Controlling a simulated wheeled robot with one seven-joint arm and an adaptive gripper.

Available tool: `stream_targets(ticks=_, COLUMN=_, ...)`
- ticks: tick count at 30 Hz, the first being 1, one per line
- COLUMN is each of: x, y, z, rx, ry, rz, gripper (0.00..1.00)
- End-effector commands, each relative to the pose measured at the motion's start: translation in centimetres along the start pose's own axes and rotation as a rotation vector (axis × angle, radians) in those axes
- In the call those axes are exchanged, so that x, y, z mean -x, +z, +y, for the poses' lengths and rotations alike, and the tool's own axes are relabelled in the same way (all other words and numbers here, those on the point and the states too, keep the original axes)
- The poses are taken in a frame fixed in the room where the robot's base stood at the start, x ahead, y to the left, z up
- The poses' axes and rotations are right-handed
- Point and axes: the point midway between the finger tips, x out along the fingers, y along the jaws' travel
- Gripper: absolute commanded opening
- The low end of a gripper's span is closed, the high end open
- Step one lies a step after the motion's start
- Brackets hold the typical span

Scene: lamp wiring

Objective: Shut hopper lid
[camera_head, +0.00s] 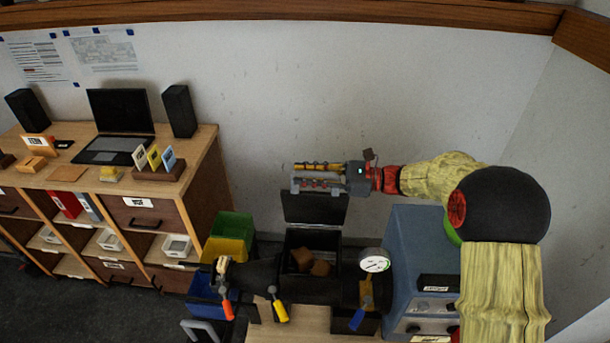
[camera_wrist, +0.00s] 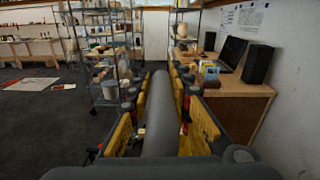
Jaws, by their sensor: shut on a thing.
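The hopper (camera_head: 298,238) is an open-topped black box in the lower middle of the head view, with brown blocks (camera_head: 320,268) inside. Its dark lid (camera_head: 314,208) stands raised, nearly upright, behind the opening. My gripper (camera_head: 303,179) reaches in from the right and lies along the lid's top edge. Its fingers are closed around a grey bar that appears to be the lid's handle. In the wrist view, the thick grey bar (camera_wrist: 160,112) runs lengthwise between the yellow finger pads of my gripper (camera_wrist: 162,88). The lid panel is not visible there.
A blue-grey machine (camera_head: 410,255) stands right of the hopper, and a round gauge (camera_head: 374,262) is at its front right. Green (camera_head: 232,225) and yellow (camera_head: 222,250) bins are on the left. A wooden desk (camera_head: 205,150) with a laptop is farther left.

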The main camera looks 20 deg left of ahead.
Motion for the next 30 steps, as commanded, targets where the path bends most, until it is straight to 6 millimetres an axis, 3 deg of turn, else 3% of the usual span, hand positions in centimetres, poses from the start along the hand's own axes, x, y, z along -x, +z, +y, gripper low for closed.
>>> stream_targets(ticks=5, x=0.0, y=0.1, z=-0.2, rx=0.003, ry=-0.004, rz=0.000, gripper=0.00)
stream_targets(ticks=20, x=0.1, y=0.2, z=-0.2, rx=0.006, ry=-0.006, rz=0.000, gripper=0.00)
stream_targets(ticks=30, x=0.1, y=-0.1, z=1.3, rx=0.064, ry=-0.005, rz=-0.001, gripper=0.00)
